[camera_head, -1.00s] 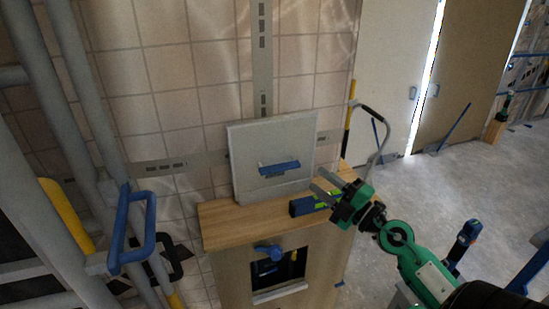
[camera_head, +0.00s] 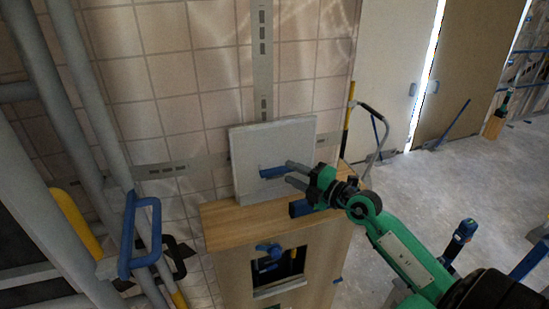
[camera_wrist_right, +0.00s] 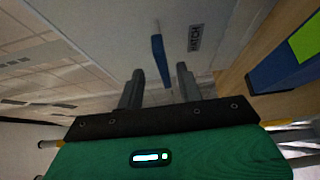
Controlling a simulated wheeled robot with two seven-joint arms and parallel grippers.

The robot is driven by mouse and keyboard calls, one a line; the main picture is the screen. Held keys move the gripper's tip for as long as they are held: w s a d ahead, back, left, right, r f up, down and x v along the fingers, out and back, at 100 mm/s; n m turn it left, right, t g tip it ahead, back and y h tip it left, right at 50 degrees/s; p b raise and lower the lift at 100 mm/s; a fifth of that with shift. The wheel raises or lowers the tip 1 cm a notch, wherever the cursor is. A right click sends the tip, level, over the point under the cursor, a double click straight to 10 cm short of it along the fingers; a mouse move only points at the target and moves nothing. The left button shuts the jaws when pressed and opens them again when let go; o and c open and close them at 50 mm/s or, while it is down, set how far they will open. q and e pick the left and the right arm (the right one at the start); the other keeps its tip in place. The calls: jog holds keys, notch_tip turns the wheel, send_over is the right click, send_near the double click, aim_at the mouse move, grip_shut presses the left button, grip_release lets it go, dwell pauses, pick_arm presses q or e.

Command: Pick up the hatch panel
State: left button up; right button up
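The hatch panel (camera_head: 250,150) is a light grey square plate standing upright on the wooden cabinet top (camera_head: 228,226), close to the tiled wall. It has a blue bar handle (camera_head: 270,173) on its front. My right gripper (camera_head: 291,174) is open at the right end of the handle. In the right wrist view its two fingers (camera_wrist_right: 158,88) lie on either side of the handle's line, with a gap between them. My left gripper is not in view.
A blue object (camera_head: 300,208) lies on the cabinet top just below my right gripper; it shows close by in the right wrist view (camera_wrist_right: 285,70). The cabinet front has an opening (camera_head: 280,268) with a blue knob. Grey pipes (camera_head: 75,100) stand at left. Open floor lies at right.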

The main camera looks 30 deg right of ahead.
aim_at(284, 172)
jog(key=p+x, duration=0.1)
jog(key=x, duration=0.1)
jog(key=p+x, duration=0.1)
jog(key=x, duration=0.2)
jog(key=shift+s+a+f+p, duration=0.1)
jog(key=shift+s+a+p, duration=0.05)
jog(key=shift+a+p, duration=0.15)
jog(key=shift+w+a+f, duration=0.1)
jog(key=shift+w, duration=0.2)
jog(key=shift+s, duration=0.1)
grip_shut()
